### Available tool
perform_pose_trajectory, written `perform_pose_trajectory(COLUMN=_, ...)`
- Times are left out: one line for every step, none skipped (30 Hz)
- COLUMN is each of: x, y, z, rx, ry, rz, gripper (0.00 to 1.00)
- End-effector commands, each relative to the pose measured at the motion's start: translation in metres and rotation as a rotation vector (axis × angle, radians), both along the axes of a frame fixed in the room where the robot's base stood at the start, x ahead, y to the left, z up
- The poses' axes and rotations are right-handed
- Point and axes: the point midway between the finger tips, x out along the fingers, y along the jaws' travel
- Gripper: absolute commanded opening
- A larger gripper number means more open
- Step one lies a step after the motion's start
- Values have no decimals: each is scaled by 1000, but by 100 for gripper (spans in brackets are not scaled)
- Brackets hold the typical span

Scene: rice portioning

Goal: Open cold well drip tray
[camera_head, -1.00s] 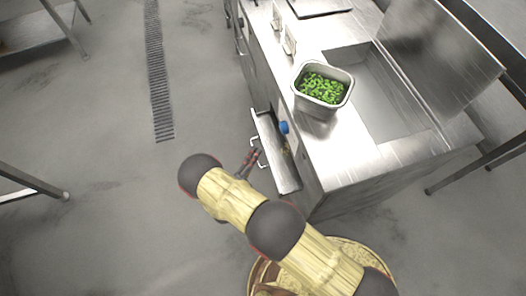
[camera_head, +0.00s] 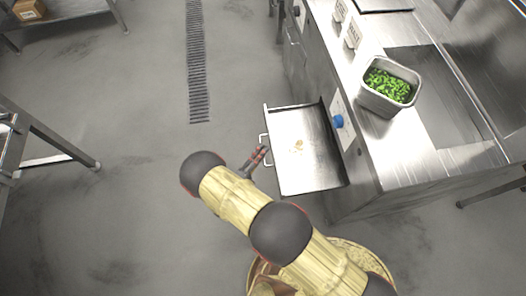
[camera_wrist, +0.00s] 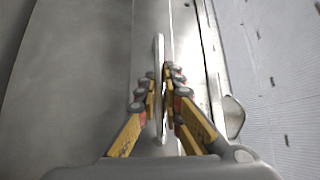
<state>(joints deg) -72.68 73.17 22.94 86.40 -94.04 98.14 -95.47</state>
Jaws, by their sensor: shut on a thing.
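The drip tray (camera_head: 312,165) is a shallow steel drawer that stands pulled well out from the front of the counter in the head view. A small tan patch lies on its bare floor. Its bar handle (camera_head: 263,147) is on the left-hand front edge, and it also shows in the wrist view as an upright bar (camera_wrist: 160,75). My gripper (camera_head: 261,153) is at this handle. In the wrist view my gripper (camera_wrist: 163,92) has its fingers closed on both sides of the bar. Part of the handle is hidden between the fingers.
A steel pan of chopped greens (camera_head: 389,86) stands on the counter (camera_head: 399,150) beside the open well. Floor to the left is clear around the drain grate (camera_head: 197,70). A table leg (camera_head: 60,140) stands at far left.

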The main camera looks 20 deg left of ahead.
Motion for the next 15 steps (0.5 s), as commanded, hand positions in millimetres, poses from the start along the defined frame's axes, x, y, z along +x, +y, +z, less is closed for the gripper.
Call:
perform_pose_trajectory(x=0, y=-1, z=-2, rx=-4, ry=5, rz=1, gripper=0)
perform_pose_trajectory(x=0, y=-1, z=-2, rx=-4, ry=5, rz=1, gripper=0)
perform_pose_trajectory(x=0, y=-1, z=-2, rx=-4, ry=5, rz=1, gripper=0)
perform_pose_trajectory(x=0, y=-1, z=-2, rx=-4, ry=5, rz=1, gripper=0)
perform_pose_trajectory(x=0, y=-1, z=-2, rx=-4, ry=5, rz=1, gripper=9)
perform_pose_trajectory(x=0, y=-1, z=-2, rx=-4, ry=5, rz=1, gripper=11)
perform_pose_trajectory(x=0, y=-1, z=-2, rx=-3, ry=4, rz=0, gripper=12)
perform_pose_trajectory(x=0, y=-1, z=-2, rx=-3, ry=4, rz=0, gripper=14)
perform_pose_trajectory(x=0, y=-1, z=-2, rx=-3, ry=4, rz=0, gripper=16)
perform_pose_trajectory(x=0, y=-1, z=-2, rx=-2, ry=4, rz=0, gripper=18)
perform_pose_trajectory(x=0, y=-1, z=-1, rx=-3, ry=3, rz=0, gripper=20)
perform_pose_trajectory(x=0, y=-1, z=-1, rx=-3, ry=3, rz=0, gripper=22)
perform_pose_trajectory(x=0, y=-1, z=-1, rx=-2, ry=3, rz=0, gripper=24)
perform_pose_trajectory(x=0, y=-1, z=-1, rx=-2, ry=3, rz=0, gripper=26)
perform_pose_trajectory(x=0, y=-1, z=-1, rx=-2, ry=3, rz=0, gripper=26)
